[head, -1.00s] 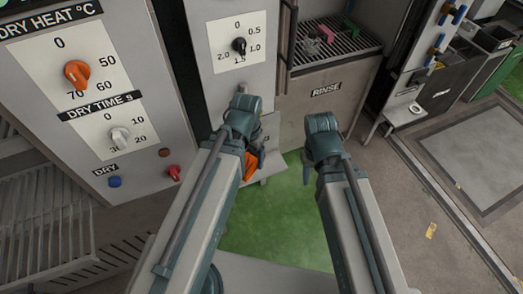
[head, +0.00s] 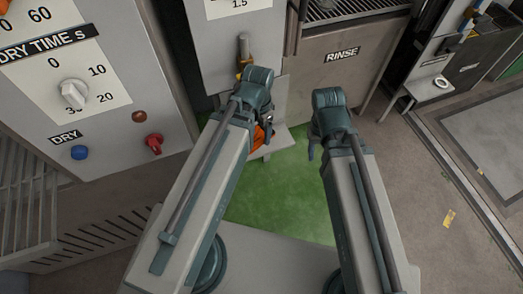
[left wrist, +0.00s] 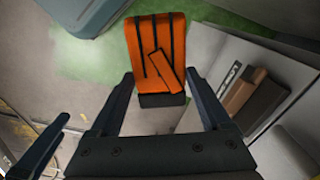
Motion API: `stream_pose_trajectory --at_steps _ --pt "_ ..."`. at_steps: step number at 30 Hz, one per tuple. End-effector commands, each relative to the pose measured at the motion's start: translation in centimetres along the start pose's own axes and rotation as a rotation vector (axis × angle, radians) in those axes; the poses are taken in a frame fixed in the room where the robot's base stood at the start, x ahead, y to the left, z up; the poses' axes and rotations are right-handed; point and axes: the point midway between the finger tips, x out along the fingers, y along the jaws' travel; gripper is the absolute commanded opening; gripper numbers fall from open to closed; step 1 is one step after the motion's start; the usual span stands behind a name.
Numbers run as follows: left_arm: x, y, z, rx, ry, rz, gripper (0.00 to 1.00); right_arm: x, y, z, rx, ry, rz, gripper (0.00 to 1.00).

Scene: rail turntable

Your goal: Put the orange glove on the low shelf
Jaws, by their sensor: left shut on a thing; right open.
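The orange glove (left wrist: 157,52) has black stripes and a dark cuff. In the left wrist view it sits between my left gripper's (left wrist: 162,88) two fingers, which hold it near the cuff. In the head view only a bit of the orange glove (head: 259,137) shows beside my left gripper (head: 265,122); the wrist hides the rest. A low grey ledge (head: 285,141), which may be the low shelf, juts out under the middle cabinet, close to the glove. I cannot tell whether they touch. My right gripper (head: 312,149) is open and empty, over the green floor.
The dryer panel (head: 105,110) with knobs and buttons stands at the left. The rinse cabinet (head: 342,75) stands behind my right gripper. A small side shelf (head: 425,91) with a white ring is at the right. Green floor (head: 285,200) between my arms is clear.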

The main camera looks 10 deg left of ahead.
Motion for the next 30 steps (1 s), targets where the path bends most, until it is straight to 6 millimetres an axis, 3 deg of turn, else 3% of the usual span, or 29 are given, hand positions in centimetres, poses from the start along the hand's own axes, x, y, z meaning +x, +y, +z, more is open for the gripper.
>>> stream_pose_trajectory --at_steps 1,15,22,30 --pt "3.4 0.1 -0.1 0.024 0.000 0.000 0.27 3.4 -0.3 -0.2 -0.001 0.000 0.000 0.50" --pt "17.8 0.8 -0.8 0.249 0.000 0.000 0.27 17.6 -1.7 -1.1 -0.006 0.002 0.003 0.50" --pt "22.4 1.1 -1.0 0.332 0.000 0.000 0.27 22.2 -2.1 -1.3 -0.007 0.002 0.004 0.50" --pt "23.9 1.2 -1.1 0.370 0.000 0.000 0.27 23.8 -2.2 -1.4 -0.008 0.002 0.005 0.50"
